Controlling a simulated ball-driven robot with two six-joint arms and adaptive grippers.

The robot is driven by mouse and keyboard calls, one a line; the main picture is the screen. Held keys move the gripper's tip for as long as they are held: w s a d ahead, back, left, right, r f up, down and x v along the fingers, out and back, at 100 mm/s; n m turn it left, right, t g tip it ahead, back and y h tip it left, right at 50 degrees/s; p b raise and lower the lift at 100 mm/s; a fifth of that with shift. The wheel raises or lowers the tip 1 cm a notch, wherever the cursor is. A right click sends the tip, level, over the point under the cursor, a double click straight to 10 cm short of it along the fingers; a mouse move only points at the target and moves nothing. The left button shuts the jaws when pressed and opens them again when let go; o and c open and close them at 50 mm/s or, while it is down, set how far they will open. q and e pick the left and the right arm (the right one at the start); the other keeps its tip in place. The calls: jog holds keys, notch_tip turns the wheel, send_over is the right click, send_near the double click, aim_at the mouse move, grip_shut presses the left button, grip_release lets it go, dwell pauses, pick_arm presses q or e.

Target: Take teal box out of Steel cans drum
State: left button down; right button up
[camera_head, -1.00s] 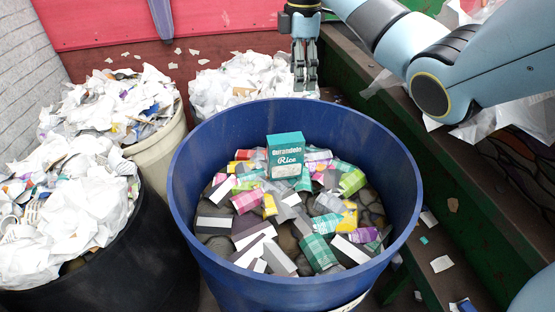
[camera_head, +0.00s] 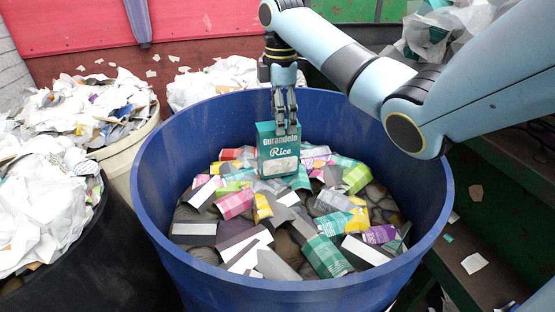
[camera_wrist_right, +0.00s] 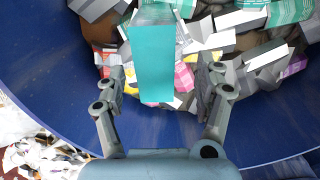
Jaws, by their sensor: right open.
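In the right wrist view the teal box (camera_wrist_right: 154,62) lies between the two spread fingers of the right gripper (camera_wrist_right: 160,88), with gaps on both sides. The right gripper is open. My left gripper is not in view.
The drum's rim rises around my right gripper. A black bin (camera_head: 110,260) and a pale bin (camera_head: 135,140) of crumpled paper stand at the left. Dark steps with scraps run along the right.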

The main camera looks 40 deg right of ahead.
aim_at(278, 147)
jog(key=f, duration=0.6)
jog(key=f+b, duration=0.1)
jog(key=f, duration=0.2)
jog(key=shift+w, duration=0.35)
jog(key=shift+r, duration=0.1)
jog(key=c, duration=0.9)
